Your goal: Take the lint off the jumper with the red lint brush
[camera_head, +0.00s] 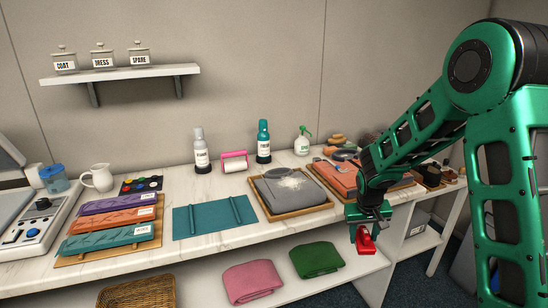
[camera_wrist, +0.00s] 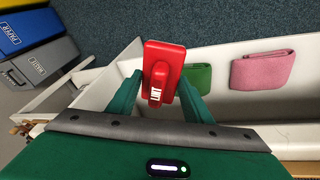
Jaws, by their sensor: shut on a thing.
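My gripper (camera_head: 366,232) is shut on the red lint brush (camera_head: 364,243), holding it in the air just off the front edge of the counter. In the wrist view the red brush (camera_wrist: 165,60) sits between the two green fingers of my gripper (camera_wrist: 160,95). The grey jumper (camera_head: 275,196) lies folded on a wooden tray (camera_head: 307,209), to the left of my gripper. A patch of pale lint (camera_head: 291,183) shows on its upper part. The brush is apart from the jumper.
A teal mat (camera_head: 215,231) with two bars lies left of the tray. An orange folded garment (camera_head: 338,174) lies on the right. Pink (camera_head: 252,282) and green (camera_head: 317,259) cloths lie on the lower shelf.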

